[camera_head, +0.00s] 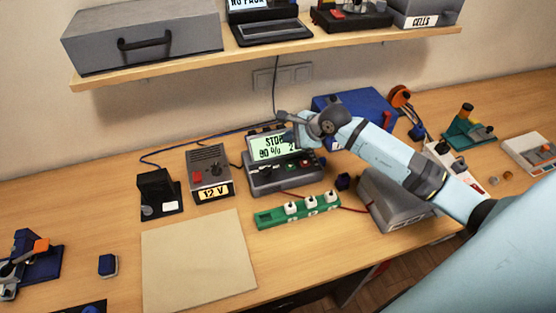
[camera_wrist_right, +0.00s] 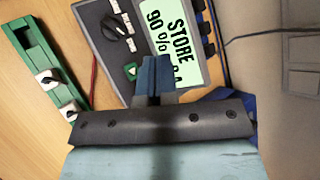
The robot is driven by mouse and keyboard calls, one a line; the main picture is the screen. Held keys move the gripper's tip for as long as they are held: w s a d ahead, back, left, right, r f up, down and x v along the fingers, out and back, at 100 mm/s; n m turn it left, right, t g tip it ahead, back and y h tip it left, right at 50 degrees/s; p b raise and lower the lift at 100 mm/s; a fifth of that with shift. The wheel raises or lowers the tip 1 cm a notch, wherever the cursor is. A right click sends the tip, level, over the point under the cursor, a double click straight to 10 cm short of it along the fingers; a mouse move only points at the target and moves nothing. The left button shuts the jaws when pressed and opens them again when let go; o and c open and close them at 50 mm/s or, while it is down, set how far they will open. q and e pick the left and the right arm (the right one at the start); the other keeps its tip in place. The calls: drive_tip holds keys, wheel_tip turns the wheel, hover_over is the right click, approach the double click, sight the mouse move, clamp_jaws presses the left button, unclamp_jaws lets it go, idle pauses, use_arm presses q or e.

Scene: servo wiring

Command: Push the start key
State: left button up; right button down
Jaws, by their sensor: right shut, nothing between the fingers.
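The grey charger (camera_head: 262,184) stands on the bench with a lit green display (camera_head: 268,147) reading STORE and 90 %. In the right wrist view the display (camera_wrist_right: 170,38) shows turned. A green key (camera_wrist_right: 130,70) with a pale mark, apparently the start key, sits beside a black knob (camera_wrist_right: 118,25) on the panel. My right gripper (camera_head: 303,146) is over the charger's right part and covers part of the display. Its blue fingers (camera_wrist_right: 153,64) are shut and empty, beside the green key in the picture; contact cannot be told. My left gripper is out of view.
A green strip with white plugs (camera_head: 297,209) lies in front of the charger. A 12 V supply (camera_head: 208,170) stands left, a blue box (camera_head: 350,103) behind right, a grey block (camera_head: 392,203) right. A beige mat (camera_head: 198,260) leaves flat room at front. A shelf (camera_head: 180,70) hangs above.

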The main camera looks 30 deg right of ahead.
drive_tip(key=b, duration=0.5)
hover_over(290, 167)
wheel_tip(290, 167, down, 8)
drive_tip(key=shift+r, duration=0.1)
drive_tip(key=shift+f, duration=0.45)
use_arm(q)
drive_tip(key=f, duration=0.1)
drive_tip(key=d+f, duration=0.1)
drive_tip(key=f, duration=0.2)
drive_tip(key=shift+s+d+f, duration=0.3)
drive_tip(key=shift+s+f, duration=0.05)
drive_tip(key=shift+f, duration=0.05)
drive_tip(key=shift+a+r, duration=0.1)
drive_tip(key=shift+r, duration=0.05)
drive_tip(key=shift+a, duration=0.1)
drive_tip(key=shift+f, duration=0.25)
